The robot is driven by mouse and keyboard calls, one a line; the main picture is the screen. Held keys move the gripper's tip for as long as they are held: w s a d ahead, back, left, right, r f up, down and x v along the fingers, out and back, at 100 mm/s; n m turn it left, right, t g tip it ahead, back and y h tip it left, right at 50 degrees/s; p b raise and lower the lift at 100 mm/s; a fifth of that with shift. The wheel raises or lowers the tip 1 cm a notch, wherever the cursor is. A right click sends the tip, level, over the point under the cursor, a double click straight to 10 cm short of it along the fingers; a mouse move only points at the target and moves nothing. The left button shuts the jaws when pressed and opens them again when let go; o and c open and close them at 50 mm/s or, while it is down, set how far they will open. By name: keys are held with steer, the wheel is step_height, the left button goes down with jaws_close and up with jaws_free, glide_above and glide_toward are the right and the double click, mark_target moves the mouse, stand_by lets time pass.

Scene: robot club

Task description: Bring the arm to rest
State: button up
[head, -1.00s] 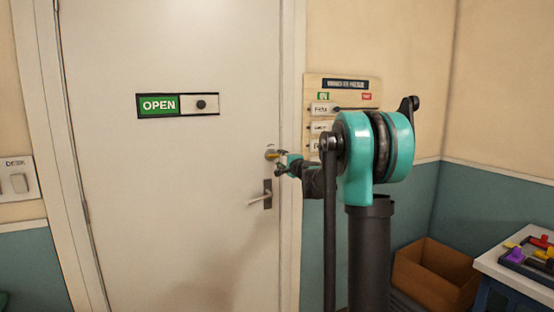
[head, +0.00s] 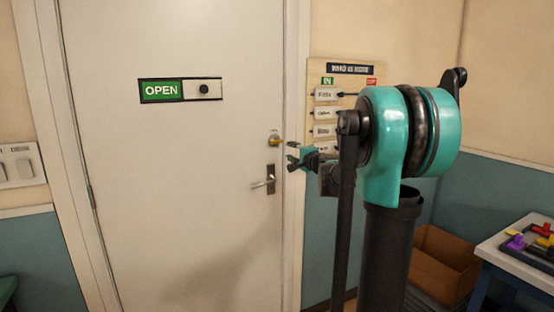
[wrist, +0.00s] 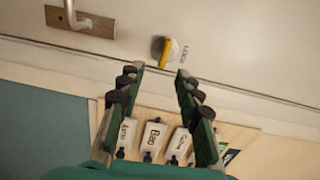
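My gripper (head: 292,157) is in front of the right edge of the white door, just right of and below the round lock knob (head: 274,139). In the wrist view my gripper (wrist: 160,70) has its two green fingers spread with nothing between them. The lock knob (wrist: 164,52), with its yellow turn piece, lies beyond the fingertips, apart from them. My arm is bent, with its large teal joint at the right of the head view.
The closed door (head: 180,200) has a lever handle (head: 265,183) and a green OPEN slider sign (head: 180,90). A wooden board with labelled tags (head: 325,75) hangs right of the door. A cardboard box (head: 440,265) and a table (head: 500,245) stand at lower right.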

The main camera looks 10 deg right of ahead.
steer(key=s+a+f+n+g, duration=0.3)
steer(key=s+a+f+n, duration=0.1)
steer(key=s+f, duration=0.45)
steer(key=s+a+f+n+g, duration=0.45)
steer(key=s+f, duration=0.35)
steer(key=s, duration=0.2)
steer(key=s+d+f+n+g+h, duration=0.2)
steer(key=s+d+f+h, duration=0.1)
steer(key=s+f, duration=0.6)
steer(key=s+d+f+n+g+h, duration=0.2)
steer(key=s+d+f, duration=0.4)
steer(key=s, duration=0.9)
step_height(320, 180, down, 4)
steer(key=shift+s+r+n+g+h, duration=0.2)
steer(key=shift+n+g+h, duration=0.2)
steer(key=shift+n+g, duration=0.2)
